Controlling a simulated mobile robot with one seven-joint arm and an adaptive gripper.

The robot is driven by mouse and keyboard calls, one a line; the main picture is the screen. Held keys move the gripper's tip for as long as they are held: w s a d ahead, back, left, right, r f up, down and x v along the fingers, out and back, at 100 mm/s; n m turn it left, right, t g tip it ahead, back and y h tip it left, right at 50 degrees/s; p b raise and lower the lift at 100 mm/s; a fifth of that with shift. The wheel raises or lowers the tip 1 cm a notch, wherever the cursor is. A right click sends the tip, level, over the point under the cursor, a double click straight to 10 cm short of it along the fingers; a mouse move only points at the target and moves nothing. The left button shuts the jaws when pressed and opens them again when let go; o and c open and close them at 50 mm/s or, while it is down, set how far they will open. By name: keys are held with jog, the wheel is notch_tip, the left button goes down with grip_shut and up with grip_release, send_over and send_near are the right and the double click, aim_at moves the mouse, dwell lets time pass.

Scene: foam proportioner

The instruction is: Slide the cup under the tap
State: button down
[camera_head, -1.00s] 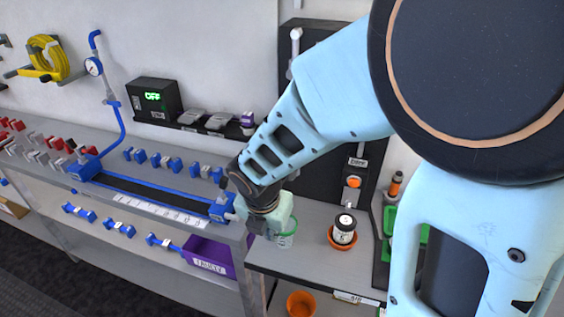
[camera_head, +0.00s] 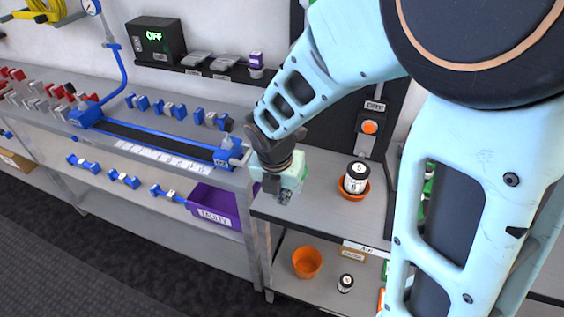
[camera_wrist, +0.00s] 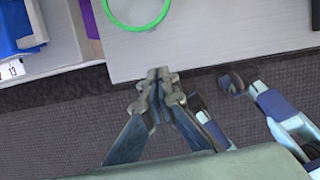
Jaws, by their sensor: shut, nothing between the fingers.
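The cup (camera_wrist: 137,12) shows at the top edge of the wrist view, clear with a bright green rim and partly cut off. It stands on the grey counter (camera_wrist: 215,32). My gripper (camera_wrist: 160,72) is shut and empty, its fingertips over the counter's front edge, apart from the cup. In the head view my gripper (camera_head: 285,196) hangs over the counter, and the cup is mostly or wholly hidden behind it. The tap is not clearly visible; my arm covers much of the dark panel behind the counter.
A black-and-white jar (camera_head: 355,178) stands in an orange dish (camera_head: 353,191) right of my gripper. A purple bin (camera_head: 215,207) is at left. An orange pot (camera_head: 307,262) and a small jar (camera_head: 345,283) are on the lower shelf. A blue fixture (camera_head: 228,157) stands on the left bench.

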jog(key=b+x, duration=0.1)
jog(key=x, duration=0.1)
jog(key=shift+f+b, duration=0.35)
jog(key=w, duration=0.1)
jog(key=w+d, duration=0.1)
jog(key=w, duration=0.1)
jog(key=shift+w+r, duration=0.1)
jog(key=shift+r, duration=0.1)
jog(key=shift+w+d, duration=0.1)
jog(key=shift+w, duration=0.3)
jog(key=shift+w+d+r+p, duration=0.1)
jog(key=shift+w+p, duration=0.1)
jog(key=shift+p, duration=0.2)
jog(key=w+d+p, duration=0.1)
jog(key=w, duration=0.2)
jog(key=w+p, duration=0.2)
jog(key=w, duration=0.1)
jog(key=w+d+p, duration=0.1)
jog(key=w, duration=0.2)
jog(key=shift+d+p, duration=0.3)
jog(key=shift+w+d, duration=0.1)
jog(key=shift+w, duration=0.2)
